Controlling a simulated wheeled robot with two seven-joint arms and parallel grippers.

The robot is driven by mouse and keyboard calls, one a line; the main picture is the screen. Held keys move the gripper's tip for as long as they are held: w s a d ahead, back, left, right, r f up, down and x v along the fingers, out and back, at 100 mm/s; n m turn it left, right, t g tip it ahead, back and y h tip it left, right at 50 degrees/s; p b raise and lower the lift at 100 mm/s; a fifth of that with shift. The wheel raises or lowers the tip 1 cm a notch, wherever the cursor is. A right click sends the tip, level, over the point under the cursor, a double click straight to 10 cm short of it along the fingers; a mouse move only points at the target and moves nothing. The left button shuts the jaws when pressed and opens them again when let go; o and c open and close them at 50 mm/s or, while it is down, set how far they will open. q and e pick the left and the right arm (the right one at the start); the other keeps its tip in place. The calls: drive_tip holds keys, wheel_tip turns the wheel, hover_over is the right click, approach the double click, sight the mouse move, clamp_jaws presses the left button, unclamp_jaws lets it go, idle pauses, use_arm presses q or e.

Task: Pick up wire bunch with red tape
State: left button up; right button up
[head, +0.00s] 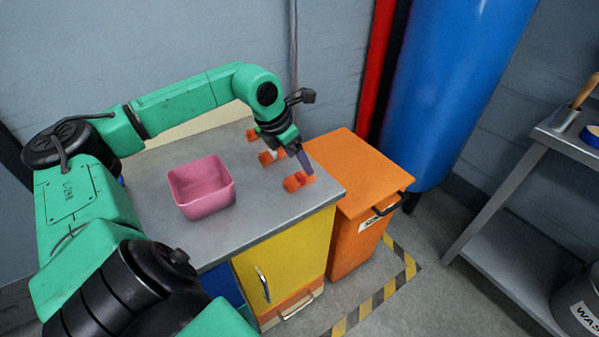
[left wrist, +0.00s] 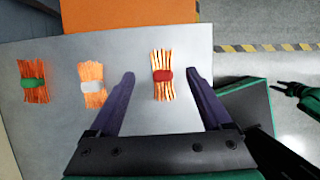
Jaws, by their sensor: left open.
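The wire bunch with red tape (left wrist: 163,76) is a bundle of orange wires with a red band, lying on the grey tabletop. In the head view it is the orange bunch (head: 297,182) near the table's right edge, partly hidden by my gripper. My left gripper (head: 306,168) is above it, pointing down. In the left wrist view the left gripper (left wrist: 160,75) is open, with the red-taped bunch between its fingers, nearer the right one. Whether the fingertips are at its height I cannot tell. My right gripper (left wrist: 284,88) shows at the right edge, its fingers apart.
Bunches with white tape (left wrist: 94,87) and green tape (left wrist: 33,84) lie left of the red one. A pink bin (head: 203,188) stands on the table (head: 245,220).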

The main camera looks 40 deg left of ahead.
sight(301, 178)
use_arm(q)
drive_tip(key=x, duration=0.4)
drive_tip(key=shift+w+d+f+p, duration=0.1)
drive_tip(key=shift+d+f+p, duration=0.1)
drive_tip(key=shift+p, duration=0.1)
drive_tip(key=shift+w+f, duration=0.1)
drive_tip(key=shift+f, duration=0.05)
use_arm(e)
drive_tip(key=shift+s+d, duration=0.2)
drive_tip(key=shift+s, duration=0.75)
use_arm(q)
drive_tip(key=shift+f, duration=0.2)
use_arm(e)
drive_tip(key=shift+f, duration=0.25)
use_arm(q)
clamp_jaws()
